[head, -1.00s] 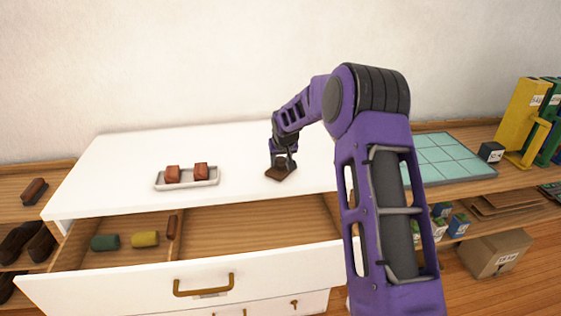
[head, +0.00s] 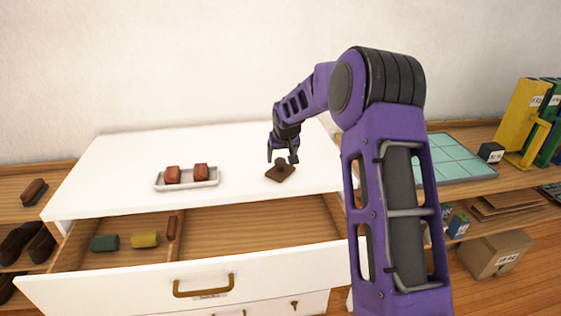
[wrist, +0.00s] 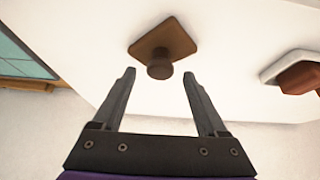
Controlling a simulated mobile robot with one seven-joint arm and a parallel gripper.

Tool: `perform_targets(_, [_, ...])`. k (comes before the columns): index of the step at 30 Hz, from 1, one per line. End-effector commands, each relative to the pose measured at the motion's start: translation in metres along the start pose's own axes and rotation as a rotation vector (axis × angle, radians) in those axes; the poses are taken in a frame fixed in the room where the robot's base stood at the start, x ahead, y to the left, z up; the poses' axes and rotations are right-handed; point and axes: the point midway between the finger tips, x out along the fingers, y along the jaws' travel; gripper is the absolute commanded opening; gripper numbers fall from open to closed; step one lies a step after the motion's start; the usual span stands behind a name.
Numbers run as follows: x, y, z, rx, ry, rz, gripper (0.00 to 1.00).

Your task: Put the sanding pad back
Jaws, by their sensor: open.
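The sanding pad is a brown square plate with a round knob (head: 280,172). It lies on the white top of the dresser (head: 120,160), right of the tray. In the wrist view the pad (wrist: 170,38) sits just beyond my fingertips, its knob (wrist: 159,68) toward me. My gripper (head: 283,160) is open and empty, above the pad and apart from it. In the wrist view my gripper (wrist: 158,74) shows both fingers spread wide, with nothing between them. The open drawer (head: 255,228) below has a divider at left and a large empty compartment on the right.
A white tray (head: 187,184) holds two reddish blocks. The drawer's left part holds a green roll (head: 105,242), a yellow roll (head: 145,239) and a small brown piece (head: 171,228). A side shelf at right bears a teal gridded mat (head: 450,157).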

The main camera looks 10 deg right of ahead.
Motion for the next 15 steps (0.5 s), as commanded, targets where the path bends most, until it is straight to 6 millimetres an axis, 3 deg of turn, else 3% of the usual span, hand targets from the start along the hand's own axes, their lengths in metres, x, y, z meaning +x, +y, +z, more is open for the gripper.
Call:
perform_targets(6, [-0.050,0.000,-0.001,0.000,0.002,0.001,0.75])
perform_targets(15, [-0.083,0.000,0.000,0.000,0.000,0.000,0.75])
